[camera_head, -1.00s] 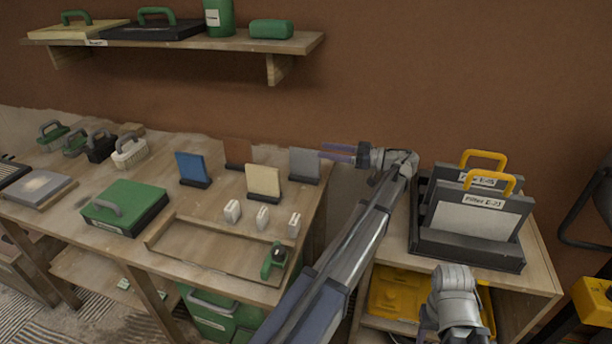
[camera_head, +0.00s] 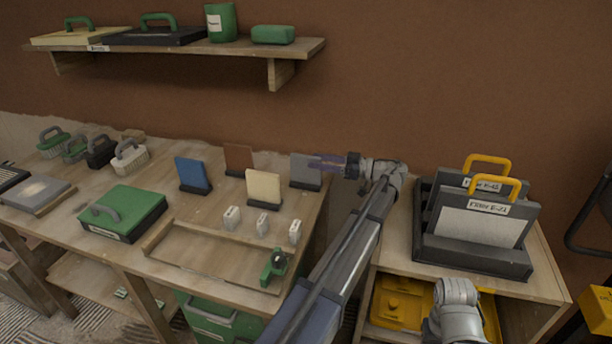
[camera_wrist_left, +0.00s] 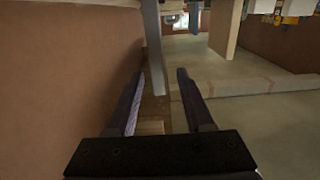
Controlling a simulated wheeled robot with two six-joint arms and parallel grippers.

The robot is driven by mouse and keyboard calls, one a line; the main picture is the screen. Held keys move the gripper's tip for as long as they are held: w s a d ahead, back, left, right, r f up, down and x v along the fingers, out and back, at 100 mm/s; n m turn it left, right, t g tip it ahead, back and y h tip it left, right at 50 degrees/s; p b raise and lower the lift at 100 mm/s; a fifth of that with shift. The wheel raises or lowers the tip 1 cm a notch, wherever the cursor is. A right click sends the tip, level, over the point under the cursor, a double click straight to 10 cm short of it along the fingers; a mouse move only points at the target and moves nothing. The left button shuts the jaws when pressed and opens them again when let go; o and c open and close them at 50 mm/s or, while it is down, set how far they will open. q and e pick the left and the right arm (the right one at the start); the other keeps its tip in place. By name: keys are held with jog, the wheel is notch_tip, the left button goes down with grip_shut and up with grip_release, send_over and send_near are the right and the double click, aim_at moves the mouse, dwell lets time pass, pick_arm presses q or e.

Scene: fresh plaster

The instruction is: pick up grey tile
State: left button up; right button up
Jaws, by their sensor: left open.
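The grey tile (camera_head: 304,168) stands upright in a small dark holder at the back right of the workbench in the head view. My left gripper (camera_head: 320,163) is open at the tile's right side, its fingertips overlapping the tile's right edge in that view. In the left wrist view, a thin grey upright edge that looks like the tile (camera_wrist_left: 154,50) stands ahead, between the lines of the open fingers (camera_wrist_left: 161,74). Contact cannot be told. My right gripper is outside the frames; only part of that arm shows at the bottom right.
A cream tile (camera_head: 263,187), a brown tile (camera_head: 238,158) and a blue tile (camera_head: 191,173) stand to the left. Small white blocks (camera_head: 262,224) and a wooden tray (camera_head: 160,243) lie in front. A filter rack (camera_head: 470,255) stands right; the wall is close behind.

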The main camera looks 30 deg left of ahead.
aim_at(306, 156)
pick_arm(q)
jog(key=x, duration=0.4)
jog(key=shift+a+r, duration=0.2)
jog(key=shift+a, duration=0.05)
jog(key=shift+c, duration=0.4)
grip_shut()
dwell(0.7)
